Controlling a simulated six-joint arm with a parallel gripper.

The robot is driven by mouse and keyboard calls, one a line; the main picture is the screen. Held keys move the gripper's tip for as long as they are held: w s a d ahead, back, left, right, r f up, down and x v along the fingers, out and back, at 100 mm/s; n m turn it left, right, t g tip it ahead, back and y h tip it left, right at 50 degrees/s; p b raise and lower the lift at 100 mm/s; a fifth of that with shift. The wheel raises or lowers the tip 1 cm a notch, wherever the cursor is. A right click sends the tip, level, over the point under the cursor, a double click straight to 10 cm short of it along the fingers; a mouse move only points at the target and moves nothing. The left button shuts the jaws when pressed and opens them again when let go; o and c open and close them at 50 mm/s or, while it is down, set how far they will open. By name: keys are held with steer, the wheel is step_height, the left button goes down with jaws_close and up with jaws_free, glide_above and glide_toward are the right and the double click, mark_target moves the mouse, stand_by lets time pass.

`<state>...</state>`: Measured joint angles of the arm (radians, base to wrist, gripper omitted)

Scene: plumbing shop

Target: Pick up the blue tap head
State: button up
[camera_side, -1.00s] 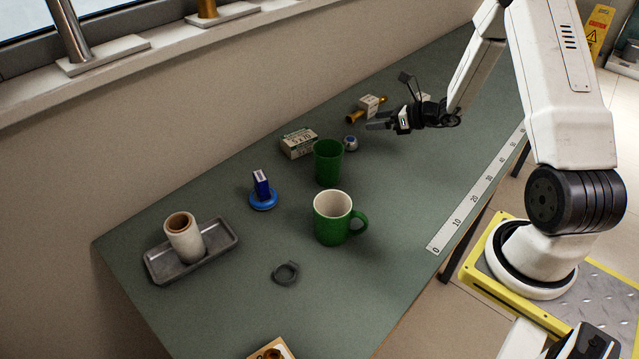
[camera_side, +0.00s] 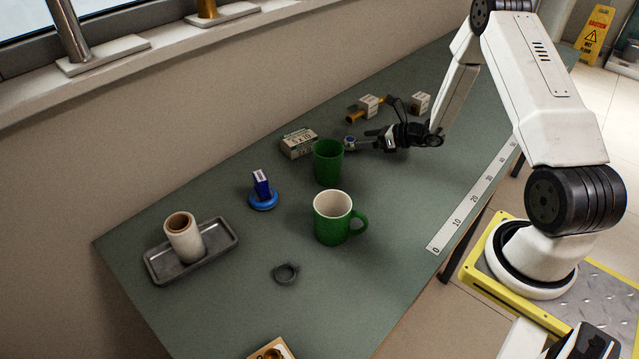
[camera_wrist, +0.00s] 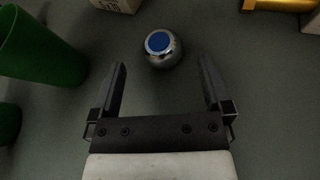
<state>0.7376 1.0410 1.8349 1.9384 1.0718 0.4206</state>
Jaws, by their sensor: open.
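The blue tap head (camera_wrist: 162,48) is a small round metal knob with a blue disc on top, standing on the bench. In the wrist view it lies just beyond my fingertips, between their lines. My gripper (camera_wrist: 162,76) is open and empty, low over the bench. In the side view the tap head (camera_side: 350,142) sits at the left tip of my gripper (camera_side: 365,142), behind the green cup. Whether a finger touches it cannot be told from there.
A green cup (camera_side: 327,165) stands close to the tap head, with a green mug (camera_side: 333,218) nearer. A small carton (camera_side: 298,143) lies left of the tap head. A brass fitting (camera_side: 358,114) and small boxes (camera_side: 419,102) lie behind.

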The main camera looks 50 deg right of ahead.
mark_target(353, 140)
steer(key=shift+w, duration=0.1)
steer(key=shift+x, duration=2.55)
steer(key=c, duration=1.3)
steer(key=shift+c, duration=0.2)
